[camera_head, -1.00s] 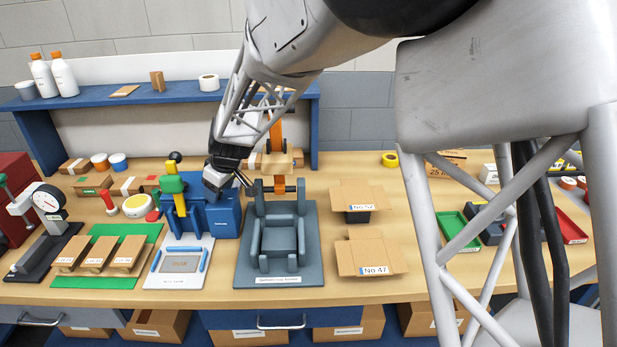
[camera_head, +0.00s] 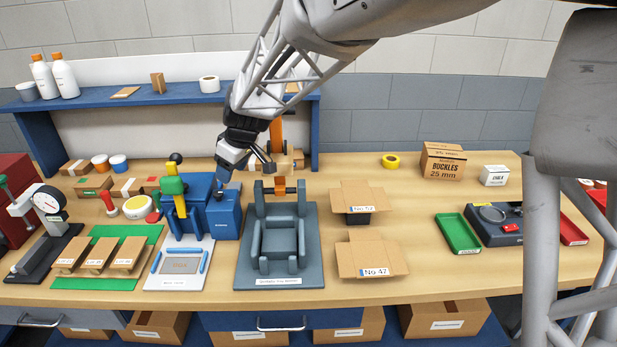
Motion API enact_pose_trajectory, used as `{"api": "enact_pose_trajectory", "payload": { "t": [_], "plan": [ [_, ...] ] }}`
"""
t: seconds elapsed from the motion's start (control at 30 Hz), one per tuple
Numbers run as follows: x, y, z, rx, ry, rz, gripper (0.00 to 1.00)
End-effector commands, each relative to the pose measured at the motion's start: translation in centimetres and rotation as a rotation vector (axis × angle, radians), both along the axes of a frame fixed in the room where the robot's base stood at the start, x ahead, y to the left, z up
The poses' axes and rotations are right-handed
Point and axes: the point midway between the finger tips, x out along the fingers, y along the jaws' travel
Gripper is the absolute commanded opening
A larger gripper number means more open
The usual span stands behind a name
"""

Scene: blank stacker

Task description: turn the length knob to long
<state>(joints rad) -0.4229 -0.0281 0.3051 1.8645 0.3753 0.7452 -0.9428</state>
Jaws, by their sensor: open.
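The blue machine (camera_head: 198,206) stands at the left middle of the bench, with a yellow and green upright part (camera_head: 175,192) and a black ball-ended lever (camera_head: 176,158). Its right part is a lower blue box (camera_head: 226,222) with a small label on the front. A small dark part (camera_head: 218,196) on top of this box may be the length knob, but its setting is too small to read. My gripper (camera_head: 245,176) is open and empty above and slightly behind the blue box. I cannot tell whether its left finger touches anything.
A grey-blue fixture (camera_head: 246,268) stands just right of the machine, with an orange post (camera_head: 276,140) behind it. Open cartons (camera_head: 345,262) lie further right. A blue shelf (camera_head: 130,103) runs behind. The bench between the cartons and the green tray (camera_head: 458,234) is clear.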

Motion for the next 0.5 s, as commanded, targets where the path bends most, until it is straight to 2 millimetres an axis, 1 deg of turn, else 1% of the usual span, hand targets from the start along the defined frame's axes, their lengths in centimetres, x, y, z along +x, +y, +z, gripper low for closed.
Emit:
{"api": "enact_pose_trajectory", "payload": {
  "t": [0.1,0.5],
  "plan": [
    [-0.9,-1.4,0.5,-0.002,0.009,-0.036,0.57],
    [-3.7,-6.1,2.1,-0.013,0.035,-0.150,0.57]
  ]
}}
